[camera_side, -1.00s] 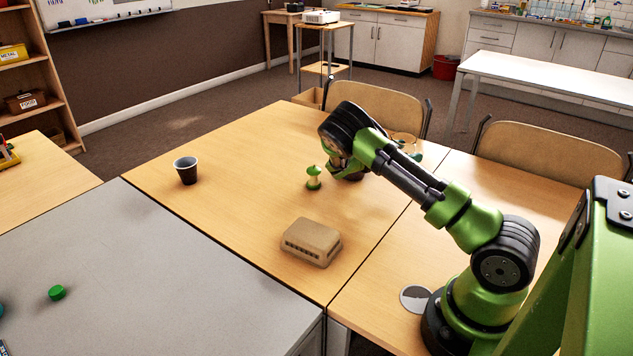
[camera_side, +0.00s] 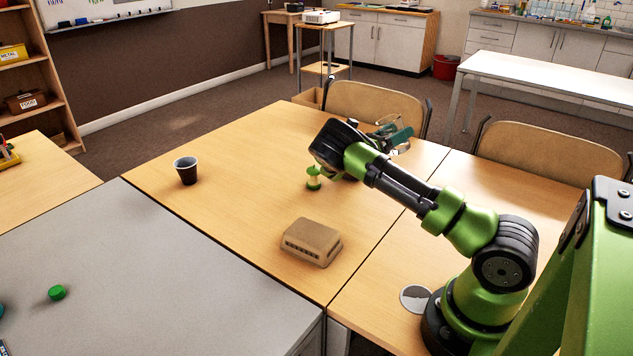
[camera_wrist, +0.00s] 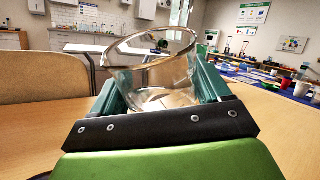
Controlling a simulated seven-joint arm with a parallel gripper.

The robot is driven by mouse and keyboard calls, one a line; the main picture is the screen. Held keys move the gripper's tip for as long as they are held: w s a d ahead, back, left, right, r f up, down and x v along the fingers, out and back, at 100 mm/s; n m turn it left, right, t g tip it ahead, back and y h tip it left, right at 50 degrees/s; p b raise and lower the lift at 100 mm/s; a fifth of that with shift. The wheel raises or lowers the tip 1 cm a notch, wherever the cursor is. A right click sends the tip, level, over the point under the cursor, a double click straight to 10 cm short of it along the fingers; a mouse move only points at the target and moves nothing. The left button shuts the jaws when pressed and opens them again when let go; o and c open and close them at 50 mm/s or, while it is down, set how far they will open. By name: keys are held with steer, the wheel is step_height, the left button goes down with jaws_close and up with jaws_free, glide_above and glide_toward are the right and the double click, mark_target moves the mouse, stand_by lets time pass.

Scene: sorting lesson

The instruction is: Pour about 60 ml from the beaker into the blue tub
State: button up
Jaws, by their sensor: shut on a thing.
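A clear glass beaker (camera_wrist: 157,78) stands between the teal jaws of my gripper (camera_wrist: 165,88) in the wrist view. The jaws are shut on it from both sides. Its rim looks slanted in that view, and I cannot tell the liquid level. In the side view my gripper (camera_side: 396,134) is at the far edge of the wooden table, in front of a chair. The beaker (camera_side: 386,122) shows there only in part, behind the teal jaws and raised above the tabletop. I cannot make out a blue tub for certain in either view.
A green cap (camera_side: 57,292) lies on the grey table (camera_side: 130,270). Chairs stand behind.

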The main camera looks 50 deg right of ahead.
mark_target(384, 121)
steer(key=shift+w+a+r+n+h, duration=0.2)
steer(key=shift+w+r+n+h, duration=0.5)
steer(key=shift+r+n+h, duration=0.35)
steer(key=n, duration=0.1)
steer(key=n+t+h, duration=0.1)
steer(key=shift+w+r+n+h, duration=0.2)
steer(key=shift+r+n+h, duration=0.05)
steer(key=shift+r+n, duration=0.15)
steer(key=shift+f+n+t+h, duration=0.2)
steer(key=shift+n+t+h, duration=0.25)
steer(key=shift+n, duration=0.25)
steer(key=shift+f+n+t+h, duration=0.15)
steer(key=shift+n+t+h, duration=0.2)
steer(key=shift+n+t, duration=0.25)
steer(key=shift+w+f+n+t+h, duration=0.1)
steer(key=shift+n+t+h, duration=0.25)
steer(key=shift+n+t, duration=0.35)
steer(key=shift+w+f+n+t+h, duration=0.1)
steer(key=shift+n+t+h, duration=0.3)
steer(key=shift+n, duration=0.45)
steer(key=shift+w+a+r+n+t+h, duration=0.1)
steer(key=shift+r+n+t+h, duration=0.1)
steer(key=shift+n+t, duration=0.6)
steer(key=shift+r+n+t+h, duration=0.2)
steer(key=shift+n+t, duration=0.35)
steer(key=shift+n, duration=0.35)
steer(key=shift+w+a+r+n+t, duration=0.15)
steer(key=shift+w+n+t, duration=0.3)
steer(key=shift+n+t, duration=0.5)
